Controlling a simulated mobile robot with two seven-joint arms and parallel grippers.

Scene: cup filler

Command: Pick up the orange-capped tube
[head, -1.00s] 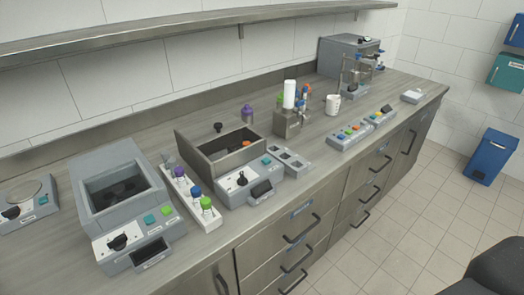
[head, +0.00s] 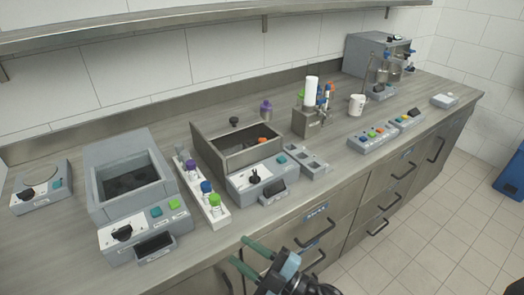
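An orange cap (head: 262,140) shows inside the open metal-walled bath (head: 214,158) in the middle of the counter. The tube below the cap is hidden by the bath's front wall. My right gripper (head: 240,250) is at the bottom middle, in front of the counter edge. Its two teal fingers are apart with nothing between them, well short of the bath. My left gripper is not in view.
A white rack (head: 222,214) with purple-, blue- and green-capped tubes stands left of the bath. A grey box device (head: 108,207) is further left. A grey slotted block (head: 315,168) sits right of the bath. A metal holder (head: 304,122) and white mug (head: 357,104) stand behind.

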